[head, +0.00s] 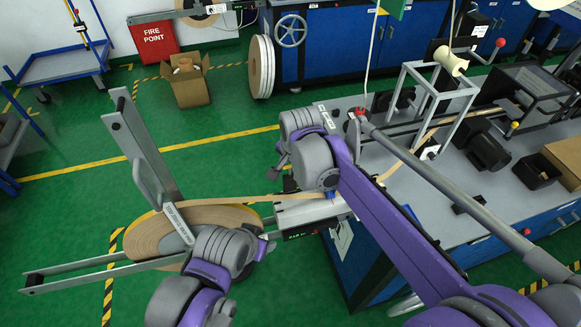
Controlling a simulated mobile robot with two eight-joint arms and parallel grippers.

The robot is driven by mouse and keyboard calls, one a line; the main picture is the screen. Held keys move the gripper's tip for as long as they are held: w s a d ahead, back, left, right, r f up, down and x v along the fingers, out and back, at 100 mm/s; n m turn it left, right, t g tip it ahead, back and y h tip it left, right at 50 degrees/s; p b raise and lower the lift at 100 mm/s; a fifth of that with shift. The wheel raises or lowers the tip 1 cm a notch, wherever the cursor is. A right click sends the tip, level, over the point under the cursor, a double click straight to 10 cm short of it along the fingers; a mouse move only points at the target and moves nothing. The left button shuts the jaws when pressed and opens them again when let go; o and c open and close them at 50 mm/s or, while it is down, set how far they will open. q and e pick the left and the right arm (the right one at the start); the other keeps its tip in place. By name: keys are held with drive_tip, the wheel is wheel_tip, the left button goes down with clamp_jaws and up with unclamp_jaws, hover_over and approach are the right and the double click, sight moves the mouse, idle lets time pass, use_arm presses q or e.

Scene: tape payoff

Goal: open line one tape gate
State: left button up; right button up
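A large tan tape roll (150,238) lies flat on a grey metal payoff frame at left. A grey bar (135,140) with a looped handle (149,186) slants up and left from the roll; it may be the tape gate, but I cannot tell for sure. A labelled strip (179,223) lies across the roll. Tape (235,199) runs right from the roll to a grey unit (305,212) at the bench end. My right gripper (281,156) is small and dark, above the tape. My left gripper (266,247) is mostly hidden beside its wrist, right of the roll. Neither opening shows clearly.
The bench (410,215) at right holds a white frame (430,95), black boxes and a carton. A cardboard box (187,83), white reels (262,66) and a blue trolley (63,66) stand behind. Green floor is clear left of the payoff frame.

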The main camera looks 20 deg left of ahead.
idle(0.3)
drive_tip(key=v, duration=1)
drive_tip(key=shift+r, duration=0.35)
drive_tip(key=shift+s+d, duration=0.1)
drive_tip(key=s+d+f+n+t, duration=0.1)
drive_tip(key=s+d+f, duration=0.2)
drive_tip(key=d, duration=0.8)
drive_tip(key=s+d+f+n+t, duration=0.1)
drive_tip(key=s+d+f, duration=0.15)
drive_tip(key=d, duration=0.75)
drive_tip(key=s+d+f+n+h, duration=0.2)
drive_tip(key=s+d+f, duration=0.6)
drive_tip(key=s+d, duration=0.3)
drive_tip(key=shift+s+f+t, duration=0.15)
drive_tip(key=shift+f+t, duration=0.2)
drive_tip(key=shift+t, duration=0.05)
